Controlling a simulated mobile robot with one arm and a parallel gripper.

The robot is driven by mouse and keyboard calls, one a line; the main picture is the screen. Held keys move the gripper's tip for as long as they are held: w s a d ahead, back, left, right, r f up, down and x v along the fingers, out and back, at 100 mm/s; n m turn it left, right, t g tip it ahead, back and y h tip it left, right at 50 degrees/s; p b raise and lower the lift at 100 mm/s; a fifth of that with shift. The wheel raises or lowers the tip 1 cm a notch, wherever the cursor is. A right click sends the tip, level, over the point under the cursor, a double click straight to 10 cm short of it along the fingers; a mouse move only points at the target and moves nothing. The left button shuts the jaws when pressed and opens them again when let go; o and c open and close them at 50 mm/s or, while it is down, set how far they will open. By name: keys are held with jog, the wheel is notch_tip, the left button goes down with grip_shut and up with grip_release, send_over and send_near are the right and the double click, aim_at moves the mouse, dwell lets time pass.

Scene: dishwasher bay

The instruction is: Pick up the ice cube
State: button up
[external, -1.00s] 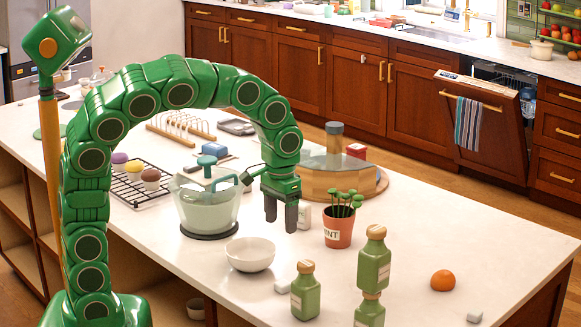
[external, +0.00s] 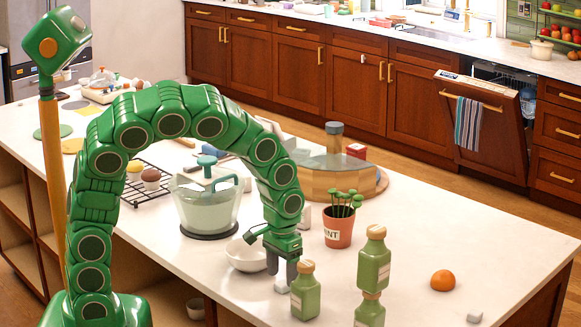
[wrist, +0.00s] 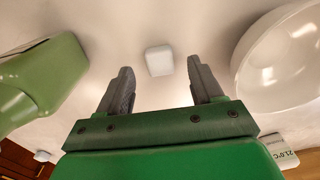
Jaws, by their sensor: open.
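A small white ice cube (external: 282,286) lies on the white countertop, between the white bowl (external: 246,255) and a green bottle (external: 305,291). In the wrist view the ice cube (wrist: 159,60) shows between and beyond my two fingertips, touching neither as far as I can see. My gripper (external: 282,270) is open and empty, pointing down just above the ice cube. Its two grey fingers (wrist: 159,84) are spread apart in the wrist view.
The bottle (wrist: 42,82) is close on one side and the bowl (wrist: 285,60) on the other. A potted plant (external: 339,232) and stacked green bottles (external: 371,275) stand to the right. Farther right are an orange (external: 443,280) and another small white block (external: 474,317).

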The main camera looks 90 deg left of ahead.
jog(key=shift+f, duration=1.3)
jog(key=c, duration=1.1)
jog(key=shift+r, duration=0.55)
notch_tip(320, 180, up, 2)
jog(key=shift+r, duration=0.1)
jog(key=s+d+r, duration=0.1)
jog(key=s+r, duration=0.2)
jog(key=s, duration=0.1)
jog(key=s+d+r, duration=0.1)
jog(key=s+r, duration=0.2)
jog(key=s, duration=0.2)
jog(key=s+d+r, duration=0.2)
jog(key=s+r, duration=0.1)
jog(key=s, duration=0.1)
jog(key=shift+s+r, duration=0.2)
jog(key=shift+r, duration=0.15)
